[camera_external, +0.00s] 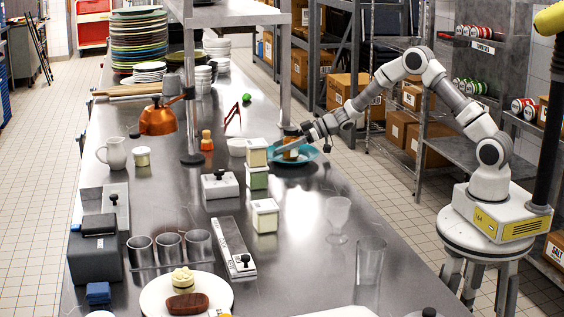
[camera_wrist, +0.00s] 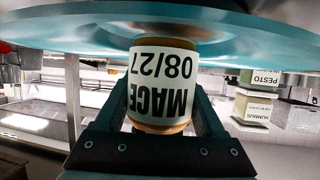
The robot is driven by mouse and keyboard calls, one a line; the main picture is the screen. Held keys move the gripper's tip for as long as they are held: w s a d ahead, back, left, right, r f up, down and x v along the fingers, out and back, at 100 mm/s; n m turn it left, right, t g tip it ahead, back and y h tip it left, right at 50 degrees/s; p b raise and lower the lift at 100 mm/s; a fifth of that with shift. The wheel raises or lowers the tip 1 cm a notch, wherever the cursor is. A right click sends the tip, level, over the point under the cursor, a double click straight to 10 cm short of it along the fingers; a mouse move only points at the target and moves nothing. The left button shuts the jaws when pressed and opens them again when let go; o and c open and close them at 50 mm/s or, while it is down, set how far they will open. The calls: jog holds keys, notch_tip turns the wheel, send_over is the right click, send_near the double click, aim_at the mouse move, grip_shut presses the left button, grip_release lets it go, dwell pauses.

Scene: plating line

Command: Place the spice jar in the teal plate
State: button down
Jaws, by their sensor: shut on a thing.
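The spice jar (camera_external: 291,142) has a dark lid and an orange body in the outside view. In the wrist view the spice jar (camera_wrist: 162,85) fills the middle, its white label reading MACE 08/27 upside down. My gripper (camera_external: 296,143) is shut on the jar from the right side. Its dark fingers (camera_wrist: 145,105) stand on either side of the jar in the wrist view. The teal plate (camera_external: 311,154) is directly around and under the jar in the outside view. Its surface (camera_wrist: 60,32) spans the wrist view's top, touching or very close to the jar's end. Contact is unclear.
White and green labelled tubs (camera_external: 256,178) stand just left of the plate. A white bowl (camera_external: 238,147) is further left. A shelf post (camera_external: 285,75) rises behind the plate. A frosted goblet (camera_external: 337,217) and a clear glass (camera_external: 369,260) stand nearer on the steel counter.

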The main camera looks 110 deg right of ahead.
jog(key=shift+f, duration=0.25)
grip_release()
jog(key=shift+f, duration=0.1)
jog(key=shift+s+r, duration=0.15)
jog(key=shift+r, duration=0.1)
jog(key=p+v, duration=0.1)
jog(key=v, duration=1)
jog(key=shift+s+a, duration=0.15)
jog(key=shift+s, duration=0.25)
